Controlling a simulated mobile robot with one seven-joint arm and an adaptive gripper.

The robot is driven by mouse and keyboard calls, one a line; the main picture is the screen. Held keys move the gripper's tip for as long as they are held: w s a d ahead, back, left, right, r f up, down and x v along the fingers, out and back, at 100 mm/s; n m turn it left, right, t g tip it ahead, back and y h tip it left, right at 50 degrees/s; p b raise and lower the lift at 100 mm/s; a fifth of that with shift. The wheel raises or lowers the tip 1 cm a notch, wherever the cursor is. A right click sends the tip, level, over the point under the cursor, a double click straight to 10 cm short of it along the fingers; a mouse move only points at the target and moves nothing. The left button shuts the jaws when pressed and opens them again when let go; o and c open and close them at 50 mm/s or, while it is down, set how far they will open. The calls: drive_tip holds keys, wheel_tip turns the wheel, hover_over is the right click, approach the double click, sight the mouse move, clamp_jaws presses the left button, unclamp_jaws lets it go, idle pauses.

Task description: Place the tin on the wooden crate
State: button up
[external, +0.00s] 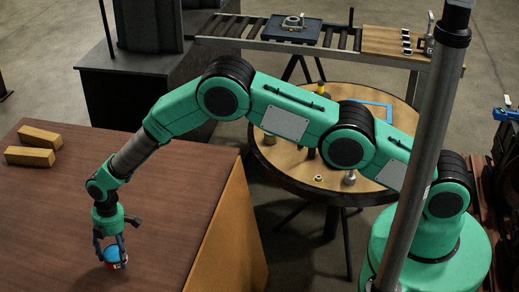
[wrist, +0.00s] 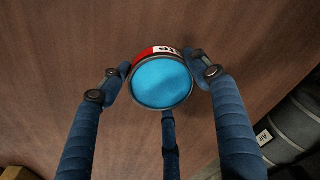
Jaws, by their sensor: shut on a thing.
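The tin (external: 117,262) is a small round can with a blue lid and a red side. In the wrist view the tin (wrist: 162,84) shows its blue lid facing the camera and a white label on its red side. My gripper (external: 112,248) points down and is shut on the tin, with blue fingers around it; they also show in the wrist view (wrist: 158,85). Below is a big box-like piece with a brown wood top (external: 140,180) and a lighter wood side, which may be the wooden crate. I cannot tell whether the tin touches its top.
Two yellowish blocks (external: 35,145) lie on the brown top at the far left. A round table (external: 290,165) with small parts stands to the right, behind my arm. A roller conveyor (external: 270,30) runs at the back. The brown top around the tin is clear.

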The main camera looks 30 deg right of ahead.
drive_tip(key=shift+a, duration=0.1)
idle(0.3)
drive_tip(key=shift+f, duration=1.7)
drive_tip(key=shift+f, duration=0.1)
drive_tip(key=o, duration=1.5)
drive_tip(key=shift+w+d+r+p, duration=0.1)
drive_tip(key=shift+d+r, duration=0.15)
drive_tip(key=shift+r, duration=1.75)
drive_tip(key=shift+w+d+r+p, duration=0.1)
drive_tip(key=shift+d+r, duration=0.1)
drive_tip(key=shift+r, duration=1.8)
drive_tip(key=shift+d+r+p, duration=0.1)
drive_tip(key=shift+d+r, duration=0.15)
drive_tip(key=shift+r, duration=1.75)
